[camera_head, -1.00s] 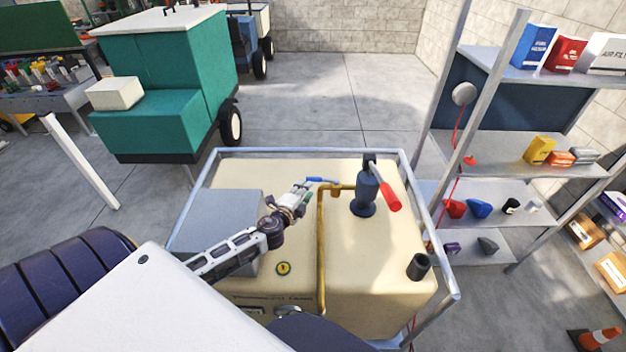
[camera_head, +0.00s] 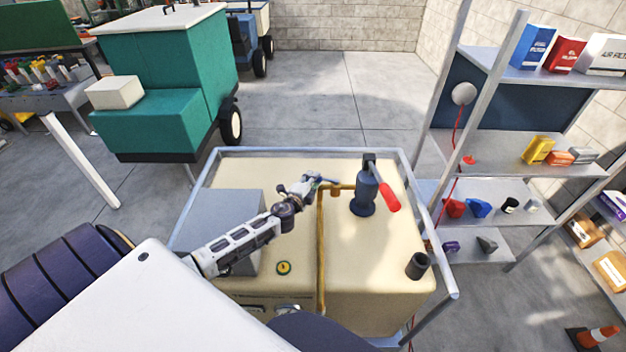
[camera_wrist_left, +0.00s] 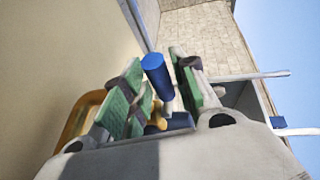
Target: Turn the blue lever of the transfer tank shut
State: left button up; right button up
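The transfer tank (camera_head: 375,270) is a cream box in a grey rail frame. Its blue lever (camera_head: 330,181) sits at the end of a brass pipe (camera_head: 321,240) on the tank top; only a small part shows in the head view. My left gripper (camera_head: 314,182) is at the lever, partly covering it. In the left wrist view the lever's blue grip (camera_wrist_left: 157,76) lies between the green-padded fingers (camera_wrist_left: 160,88). A gap shows between the grip and the right finger, so the gripper looks open around it. My right gripper is not in view.
A dark blue pump with a red handle (camera_head: 384,196) stands right of the lever. A grey box (camera_head: 225,215) sits left on the tank, under my left arm. A shelf rack (camera_head: 500,190) stands at right, a green machine (camera_head: 160,100) at back left.

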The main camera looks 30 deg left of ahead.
pick_arm(q)
jog(key=shift+w+f, duration=0.1)
jog(key=shift+w, duration=0.4)
grip_shut()
